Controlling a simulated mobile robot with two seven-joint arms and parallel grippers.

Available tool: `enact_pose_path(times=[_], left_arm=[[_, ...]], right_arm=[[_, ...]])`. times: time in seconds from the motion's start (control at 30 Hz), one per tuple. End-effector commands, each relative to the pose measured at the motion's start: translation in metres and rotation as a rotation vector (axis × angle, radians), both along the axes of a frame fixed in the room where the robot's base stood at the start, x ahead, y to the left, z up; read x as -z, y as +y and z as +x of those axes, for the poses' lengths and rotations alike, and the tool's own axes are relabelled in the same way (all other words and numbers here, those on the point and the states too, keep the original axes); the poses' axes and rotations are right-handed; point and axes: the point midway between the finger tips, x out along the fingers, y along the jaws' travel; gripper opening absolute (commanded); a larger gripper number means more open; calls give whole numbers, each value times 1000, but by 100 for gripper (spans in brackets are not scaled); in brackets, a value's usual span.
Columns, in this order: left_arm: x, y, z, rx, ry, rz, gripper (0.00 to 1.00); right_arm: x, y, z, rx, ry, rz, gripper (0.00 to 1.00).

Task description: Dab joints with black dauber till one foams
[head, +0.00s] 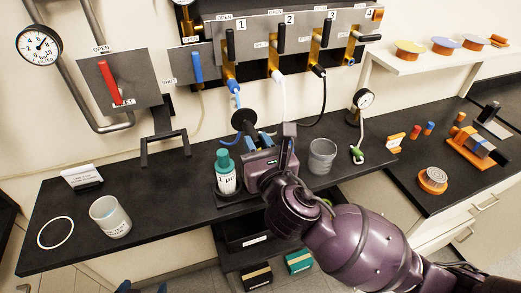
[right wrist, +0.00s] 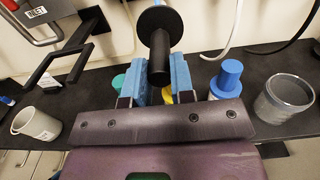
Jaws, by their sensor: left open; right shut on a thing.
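My right gripper (head: 253,138) is shut on the black dauber (head: 244,117). In the right wrist view the dauber (right wrist: 159,48) stands between the blue fingers (right wrist: 160,85), its wide black disc pointing away. In the head view the dauber is just below the blue hose joint (head: 234,87); whether they touch cannot be told. A white hose joint (head: 278,76) and a black hose joint (head: 319,71) hang farther right under the numbered valves; the fourth valve (head: 366,38) is at far right. No foam is visible.
A teal-capped bottle (head: 226,178) stands left of my right wrist.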

Motion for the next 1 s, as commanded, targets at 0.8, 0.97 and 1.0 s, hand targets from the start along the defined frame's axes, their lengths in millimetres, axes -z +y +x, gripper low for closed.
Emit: enact_pose_path(times=[0.8, 0.97, 1.0], left_arm=[[0, 0, 1, 0, -1, 0, 86], [0, 0, 1, 0, -2, 0, 86], [0, 0, 1, 0, -2, 0, 86]], right_arm=[[-20, 8, 25, 0, -1, -1, 0], [-19, 8, 25, 1, 0, 0, 0], [-17, 8, 25, 1, 0, 0, 0]])
